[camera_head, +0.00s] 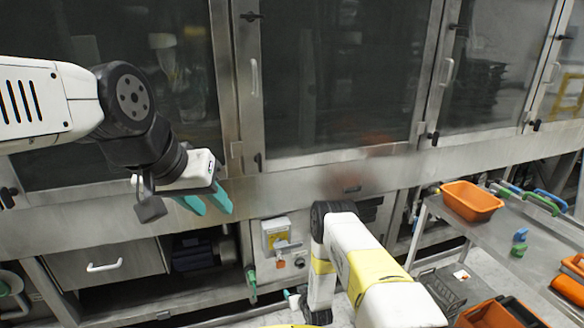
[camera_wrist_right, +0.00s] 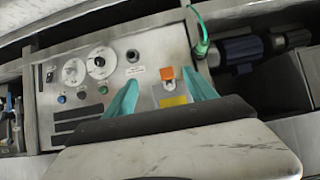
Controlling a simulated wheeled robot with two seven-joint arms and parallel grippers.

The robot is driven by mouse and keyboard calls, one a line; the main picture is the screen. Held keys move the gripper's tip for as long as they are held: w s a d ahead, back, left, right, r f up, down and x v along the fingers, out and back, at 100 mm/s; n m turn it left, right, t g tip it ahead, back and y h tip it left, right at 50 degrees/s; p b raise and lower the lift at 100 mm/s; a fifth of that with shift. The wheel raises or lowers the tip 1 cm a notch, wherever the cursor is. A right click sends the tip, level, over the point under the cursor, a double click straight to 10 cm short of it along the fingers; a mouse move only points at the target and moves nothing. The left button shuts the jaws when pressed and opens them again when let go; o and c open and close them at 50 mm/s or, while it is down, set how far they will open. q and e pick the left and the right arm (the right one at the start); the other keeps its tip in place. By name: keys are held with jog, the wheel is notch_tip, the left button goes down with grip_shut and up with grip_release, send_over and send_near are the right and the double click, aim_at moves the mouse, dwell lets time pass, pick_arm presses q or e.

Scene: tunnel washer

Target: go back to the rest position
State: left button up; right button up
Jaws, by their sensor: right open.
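My left gripper (camera_head: 213,207) hangs at the left of the head view, in front of the washer's dark glass doors. Its two teal fingertips are apart with nothing between them. My right arm, white with yellow bands, reaches in from the bottom centre of the head view; its gripper is mostly hidden there. In the right wrist view my right gripper (camera_wrist_right: 162,92) is open and empty, its teal fingers apart. Beyond them is a metal control panel (camera_wrist_right: 112,48) with round dials, small buttons and an orange switch (camera_wrist_right: 166,73) on a grey box.
The tunnel washer's glass doors (camera_head: 335,80) fill the back. A metal table (camera_head: 500,245) at the right holds an orange bin (camera_head: 472,201) and several green and blue handled items. A dark crate (camera_head: 440,290) and another orange bin (camera_head: 485,317) sit low at the right. A green-handled hose (camera_head: 251,277) hangs near the panel.

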jog(key=w+d+r, duration=0.1)
jog(key=w+r, duration=0.2)
jog(key=r, duration=0.4)
jog(key=w+d+r+m+h, duration=0.1)
jog(key=w+r, duration=0.2)
jog(key=r, duration=0.5)
jog(key=w+d+r, duration=0.2)
jog(key=w+r, duration=0.1)
jog(key=r, duration=0.4)
jog(key=s+d+r+m+g, duration=0.1)
jog(key=s+d+r, duration=0.1)
jog(key=r, duration=0.9)
jog(key=s+d+r+g, duration=0.1)
jog(key=s+d+r, duration=0.15)
jog(key=r, duration=0.85)
jog(key=w+a+r+v, duration=0.1)
jog(key=v, duration=1.2)
jog(key=s+d+r+g, duration=0.1)
jog(key=s+r, duration=0.3)
jog(key=s, duration=1)
jog(key=s+d+r+m+g, duration=0.1)
jog(key=s+r, duration=0.4)
jog(key=s, duration=0.9)
jog(key=shift+s+d, duration=0.15)
jog(key=shift+s, duration=0.25)
